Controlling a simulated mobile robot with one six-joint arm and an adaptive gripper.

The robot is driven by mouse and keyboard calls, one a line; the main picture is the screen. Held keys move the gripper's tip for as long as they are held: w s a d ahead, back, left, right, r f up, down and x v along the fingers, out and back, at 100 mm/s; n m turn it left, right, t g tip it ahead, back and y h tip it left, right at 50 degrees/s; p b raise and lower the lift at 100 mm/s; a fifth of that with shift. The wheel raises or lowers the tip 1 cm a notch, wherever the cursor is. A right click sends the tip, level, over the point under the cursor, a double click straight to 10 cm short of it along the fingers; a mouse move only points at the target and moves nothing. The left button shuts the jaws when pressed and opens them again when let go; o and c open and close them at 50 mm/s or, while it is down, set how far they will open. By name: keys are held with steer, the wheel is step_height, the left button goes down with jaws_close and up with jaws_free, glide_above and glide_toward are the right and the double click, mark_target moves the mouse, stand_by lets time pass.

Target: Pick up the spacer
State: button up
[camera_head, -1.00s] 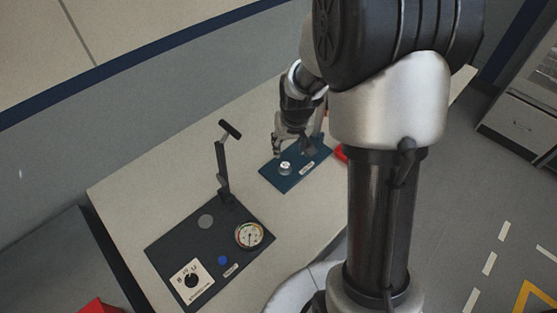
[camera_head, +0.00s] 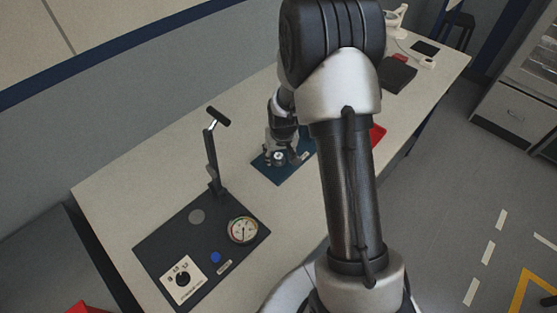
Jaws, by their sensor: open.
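My gripper (camera_head: 278,153) points down over the blue plate (camera_head: 291,177) on the table, left of my arm's upright links. Its jaws are open around or just above a small round silvery part (camera_head: 279,156), which may be the spacer. The view is too small to tell whether the fingers touch it. The far part of the blue plate is hidden behind my gripper and arm.
A dark panel (camera_head: 172,237) with an upright lever (camera_head: 211,155), a gauge (camera_head: 242,230) and a dial stands at the near left. A red tray (camera_head: 377,134) lies just right of my arm.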

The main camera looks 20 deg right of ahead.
steer(key=shift+w+f, duration=0.15)
steer(key=shift+f, duration=0.2)
steer(key=shift+r, duration=0.1)
jaws_close()
stand_by(0.3)
